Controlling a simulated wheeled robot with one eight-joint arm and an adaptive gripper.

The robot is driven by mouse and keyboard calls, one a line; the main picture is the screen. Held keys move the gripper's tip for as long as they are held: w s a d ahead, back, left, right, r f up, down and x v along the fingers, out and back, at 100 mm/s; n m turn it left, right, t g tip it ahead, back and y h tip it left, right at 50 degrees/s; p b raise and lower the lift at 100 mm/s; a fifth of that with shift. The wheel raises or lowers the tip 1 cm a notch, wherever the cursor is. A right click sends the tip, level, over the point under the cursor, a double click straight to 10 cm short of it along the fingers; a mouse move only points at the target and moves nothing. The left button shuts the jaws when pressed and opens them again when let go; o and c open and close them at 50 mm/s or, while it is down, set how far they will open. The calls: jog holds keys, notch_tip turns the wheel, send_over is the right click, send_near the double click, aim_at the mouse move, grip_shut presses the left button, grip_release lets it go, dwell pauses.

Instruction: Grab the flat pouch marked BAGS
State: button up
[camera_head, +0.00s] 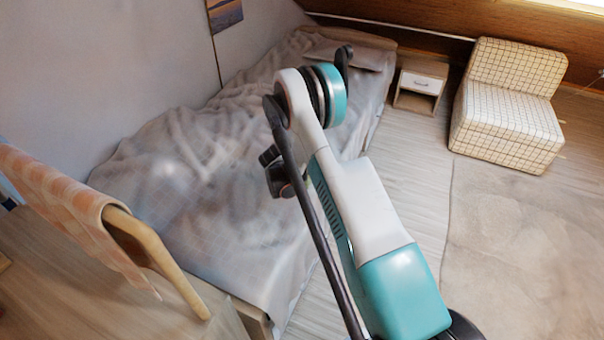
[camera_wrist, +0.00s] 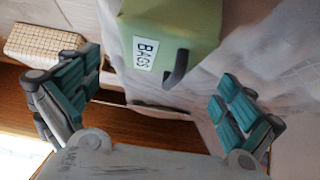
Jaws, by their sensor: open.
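The pouch marked BAGS (camera_wrist: 190,22) shows at the top of the wrist view as a green, box-like shape. It has a white label with dark letters and a dark curved piece at its lower right. Its upper part is cut off by the frame edge. My gripper (camera_wrist: 160,78) is open, with one teal-padded finger on the left and one on the right. The pouch lies ahead of the gap between them, and nothing is held. Whether a finger touches it I cannot tell. I cannot make out the pouch in the head view, where my arm covers part of the bed.
A bed (camera_head: 200,170) with rumpled grey covers runs along the wall. A small nightstand (camera_head: 421,85) and a checkered chair (camera_head: 505,125) stand at the back right. A wooden chair with an orange cloth (camera_head: 70,200) is at the left. The rug (camera_head: 530,240) is clear.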

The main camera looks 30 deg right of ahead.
jog(key=b+x, duration=0.3)
jog(key=x, duration=0.4)
jog(key=shift+f, duration=0.3)
jog(key=shift+r, duration=0.15)
jog(key=c, duration=0.9)
